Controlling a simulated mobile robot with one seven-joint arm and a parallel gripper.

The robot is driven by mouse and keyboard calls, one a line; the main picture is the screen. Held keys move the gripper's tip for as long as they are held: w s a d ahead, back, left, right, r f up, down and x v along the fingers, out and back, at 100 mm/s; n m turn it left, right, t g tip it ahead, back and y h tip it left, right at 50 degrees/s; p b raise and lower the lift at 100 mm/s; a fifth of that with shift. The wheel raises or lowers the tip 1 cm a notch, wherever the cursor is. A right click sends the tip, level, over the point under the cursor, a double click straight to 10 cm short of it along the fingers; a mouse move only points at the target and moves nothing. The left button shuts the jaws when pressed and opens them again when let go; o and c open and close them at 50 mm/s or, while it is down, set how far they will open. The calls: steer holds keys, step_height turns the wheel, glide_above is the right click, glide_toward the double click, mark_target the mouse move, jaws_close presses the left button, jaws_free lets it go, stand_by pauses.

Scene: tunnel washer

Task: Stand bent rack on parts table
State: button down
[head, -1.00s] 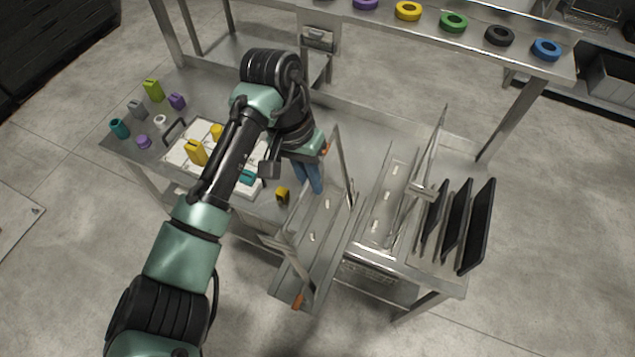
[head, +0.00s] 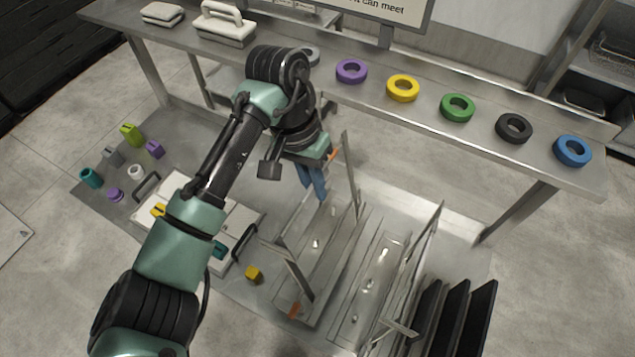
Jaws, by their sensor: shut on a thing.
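My gripper (head: 315,188) shows blue fingers pointing down, shut on the far left part of a thin metal rack (head: 322,258). The rack has a long flat base, a tall upright frame at its far end, another at its near end, and orange tabs at both ends. It is over the right half of the grey metal parts table (head: 205,135). I cannot tell whether its base touches the table top. The fingertips are partly hidden against the rack. A second, similar metal rack (head: 384,268) stands just right of the held one, with uprights of its own.
Several black panels (head: 464,315) stand upright at the lower right. A white board (head: 240,222) with dark handles and a yellow block (head: 253,274) lie left of the rack. Small coloured parts stand at the table's left end. A raised shelf (head: 420,75) with coloured rings runs behind.

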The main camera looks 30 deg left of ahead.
steer(key=shift+w+r, duration=0.1)
steer(key=shift+w, duration=0.15)
steer(key=shift+s+f+b, duration=0.15)
steer(key=shift+f+b, duration=0.6)
steer(key=shift+b, duration=0.15)
steer(key=b+x, duration=0.2)
steer(key=a+b+x, duration=0.1)
steer(key=b+x, duration=0.1)
steer(key=shift+d+f, duration=0.1)
steer(key=shift+f, duration=0.1)
steer(key=shift+r, duration=0.15)
steer(key=shift+f, duration=0.6)
steer(key=shift+r+p, duration=0.1)
steer(key=shift+p, duration=0.4)
stand_by(0.3)
